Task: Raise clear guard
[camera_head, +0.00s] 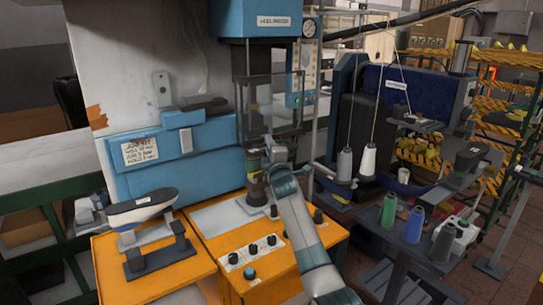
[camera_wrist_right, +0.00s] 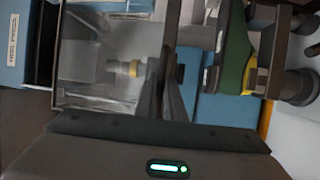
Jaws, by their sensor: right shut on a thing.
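The clear guard (camera_head: 284,100) is a see-through panel with a dark frame on the front of the blue press (camera_head: 262,18). It also fills the left of the right wrist view (camera_wrist_right: 95,85). My right gripper (camera_head: 273,152) is at the guard's lower edge, its arm rising from below. In the right wrist view its dark fingers (camera_wrist_right: 165,95) are closed at the guard's edge, partly hiding the grip. A green and dark shoe last (camera_wrist_right: 234,50) stands beside the fingers; it shows partly behind my gripper in the head view (camera_head: 254,165). My left gripper does not show.
Control knobs (camera_head: 252,249) sit on the front panel. Thread cones (camera_head: 413,225) stand on a side table at right. Yellow racks are behind.

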